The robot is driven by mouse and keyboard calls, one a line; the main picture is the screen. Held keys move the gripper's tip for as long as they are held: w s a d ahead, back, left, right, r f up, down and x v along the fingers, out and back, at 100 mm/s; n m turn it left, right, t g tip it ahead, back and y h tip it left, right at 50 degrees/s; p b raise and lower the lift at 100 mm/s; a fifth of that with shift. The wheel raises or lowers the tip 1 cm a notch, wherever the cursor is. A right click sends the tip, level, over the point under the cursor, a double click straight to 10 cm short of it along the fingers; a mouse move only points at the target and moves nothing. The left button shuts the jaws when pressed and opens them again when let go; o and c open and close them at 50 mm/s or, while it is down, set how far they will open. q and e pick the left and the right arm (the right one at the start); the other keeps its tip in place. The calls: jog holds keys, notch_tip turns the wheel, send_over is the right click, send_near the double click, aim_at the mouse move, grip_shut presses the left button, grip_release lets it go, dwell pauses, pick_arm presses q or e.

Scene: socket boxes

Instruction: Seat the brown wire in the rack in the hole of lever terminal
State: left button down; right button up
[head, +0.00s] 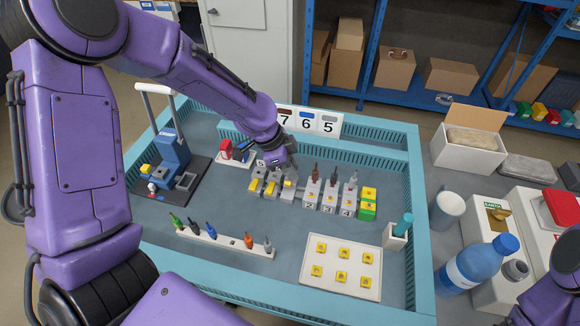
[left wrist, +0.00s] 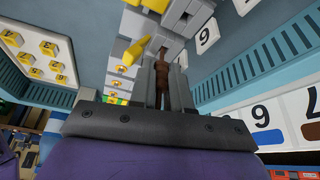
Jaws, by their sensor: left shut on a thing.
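The brown wire (left wrist: 161,76) is between the fingers of my left gripper (left wrist: 162,85), which is shut on it. Its front end points at a light grey terminal block (left wrist: 182,18) with a hole; I cannot tell whether the tip is inside. A yellow lever (left wrist: 126,58) stands beside it. In the head view my left gripper (head: 282,163) is over the row of grey lever terminals with yellow levers (head: 256,187), and hides part of it. The wire rack (head: 225,240) holds several wires in front. My right gripper is out of view.
Number cards 7, 6, 5 (head: 307,121) stand at the back rim. Terminals with upright wires (head: 330,197) and a yellow-green block (head: 368,204) are to the right. A white tray of yellow pieces (head: 341,267) lies in front. A blue device (head: 172,150) stands left.

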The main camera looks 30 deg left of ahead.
pick_arm(q)
jog(key=shift+f, duration=0.1)
dwell(0.3)
jog(key=c, duration=1)
grip_release()
jog(key=shift+s, duration=0.1)
jog(key=shift+d, duration=0.1)
jog(key=shift+w+r+p, duration=0.15)
jog(key=shift+r+p, duration=0.3)
jog(key=shift+r, duration=0.05)
jog(key=shift+w+r+p, duration=0.15)
jog(key=shift+r+p, duration=0.3)
jog(key=shift+r, duration=0.05)
jog(key=shift+w+d+r+p, duration=0.1)
jog(key=shift+d+r+p, duration=0.05)
jog(key=shift+d+p, duration=0.2)
jog(key=shift+d, duration=0.1)
